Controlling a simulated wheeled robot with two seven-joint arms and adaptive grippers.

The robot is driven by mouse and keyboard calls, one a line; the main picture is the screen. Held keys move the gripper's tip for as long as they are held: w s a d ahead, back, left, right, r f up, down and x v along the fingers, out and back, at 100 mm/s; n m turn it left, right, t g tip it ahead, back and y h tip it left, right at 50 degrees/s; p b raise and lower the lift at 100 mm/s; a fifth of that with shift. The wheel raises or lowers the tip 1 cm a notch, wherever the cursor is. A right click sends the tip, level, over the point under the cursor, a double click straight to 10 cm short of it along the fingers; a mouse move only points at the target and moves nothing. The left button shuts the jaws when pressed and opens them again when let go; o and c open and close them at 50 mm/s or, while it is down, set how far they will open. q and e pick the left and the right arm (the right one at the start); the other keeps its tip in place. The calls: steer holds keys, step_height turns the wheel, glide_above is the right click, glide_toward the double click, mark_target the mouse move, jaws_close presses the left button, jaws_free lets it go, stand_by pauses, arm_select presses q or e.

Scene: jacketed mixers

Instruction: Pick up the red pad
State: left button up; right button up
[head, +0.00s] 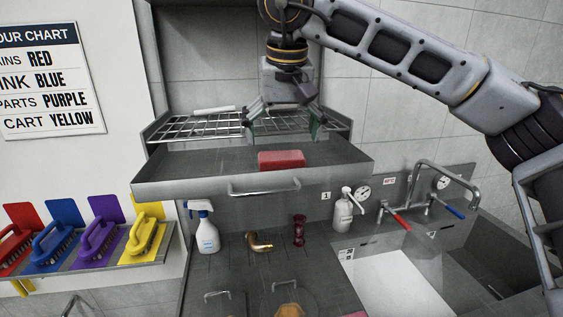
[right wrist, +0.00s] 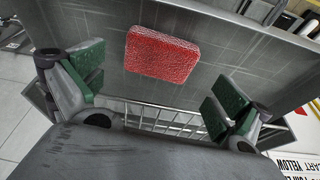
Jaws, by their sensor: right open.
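The red pad (head: 281,160) is a rough-faced rectangular block lying flat in the grey open drawer (head: 190,188), near its front edge. It also shows in the right wrist view (right wrist: 162,53), beyond the fingers and apart from them. My right gripper (head: 283,128) hangs over the drawer from above, slightly behind the pad, near the wire rack. Its green-padded fingers (right wrist: 160,98) are spread wide with nothing between them. My left gripper is in neither view.
A wire rack (head: 200,126) lies behind the pad at the back of the drawer. Below stand a spray bottle (head: 205,228), a brass elbow (head: 260,243) and a soap dispenser (head: 342,216). Coloured brushes (head: 97,240) sit on a left shelf. A sink (head: 395,282) is at right.

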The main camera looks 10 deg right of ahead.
mark_target(282, 155)
steer(key=shift+p+x, duration=0.55)
steer(key=shift+x, duration=1.95)
steer(key=shift+w, duration=0.15)
steer(key=shift+c, duration=0.3)
steer(key=c, duration=0.6)
